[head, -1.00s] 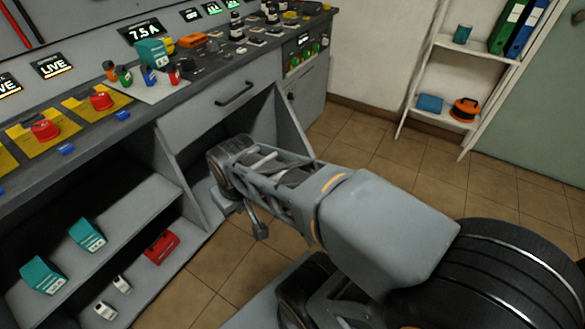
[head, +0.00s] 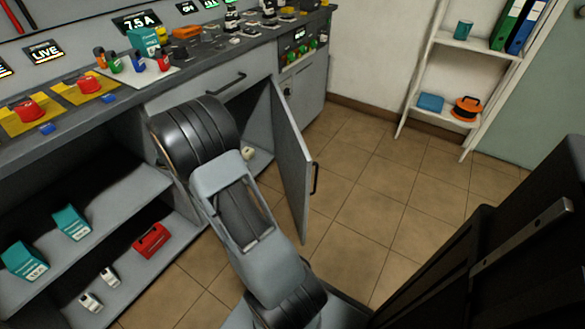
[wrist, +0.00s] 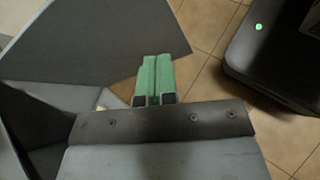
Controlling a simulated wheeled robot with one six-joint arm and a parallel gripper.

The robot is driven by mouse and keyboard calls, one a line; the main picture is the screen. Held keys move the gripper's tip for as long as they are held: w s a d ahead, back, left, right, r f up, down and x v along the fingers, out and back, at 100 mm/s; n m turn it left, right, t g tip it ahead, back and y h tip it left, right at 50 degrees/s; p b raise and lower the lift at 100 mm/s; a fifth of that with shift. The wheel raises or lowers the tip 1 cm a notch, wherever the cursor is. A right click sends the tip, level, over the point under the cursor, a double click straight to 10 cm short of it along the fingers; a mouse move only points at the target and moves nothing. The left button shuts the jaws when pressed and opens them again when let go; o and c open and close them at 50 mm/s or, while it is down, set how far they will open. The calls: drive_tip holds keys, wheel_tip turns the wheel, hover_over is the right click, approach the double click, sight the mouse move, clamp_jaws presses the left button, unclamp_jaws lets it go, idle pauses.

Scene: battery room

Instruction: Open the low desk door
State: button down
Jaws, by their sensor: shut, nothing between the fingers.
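The low desk door (head: 291,155) stands swung out from the desk front, with its dark handle (head: 314,178) on the outer edge. The compartment behind it is partly visible, and my arm covers much of its left side. In the wrist view, my gripper (wrist: 153,98) shows as two green fingers side by side, shut and empty. A grey panel (wrist: 95,40) lies beyond the fingers; I cannot tell whether it is the door. My fingers are hidden behind my arm in the head view.
A drawer with a dark handle (head: 226,84) is above the compartment. Open shelves (head: 120,190) with teal boxes and a red box are at the left. A small pale object (head: 247,153) is inside the compartment. Tiled floor (head: 370,190) is clear right of the door.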

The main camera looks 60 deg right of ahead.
drive_tip(key=w+d+f+n+g+h+b, duration=0.2)
drive_tip(key=d+f+n+g+h, duration=0.15)
drive_tip(key=d+f, duration=0.45)
drive_tip(key=h+b, duration=0.1)
drive_tip(key=b, duration=0.2)
approach(300, 161)
drive_tip(key=shift+g, duration=0.25)
drive_tip(key=x, duration=0.2)
drive_tip(key=f+x, duration=0.1)
drive_tip(key=x, duration=0.2)
drive_tip(key=shift+d, duration=0.4)
drive_tip(key=shift+b+x, duration=0.5)
drive_tip(key=shift+x, duration=0.45)
drive_tip(key=shift+d, duration=0.1)
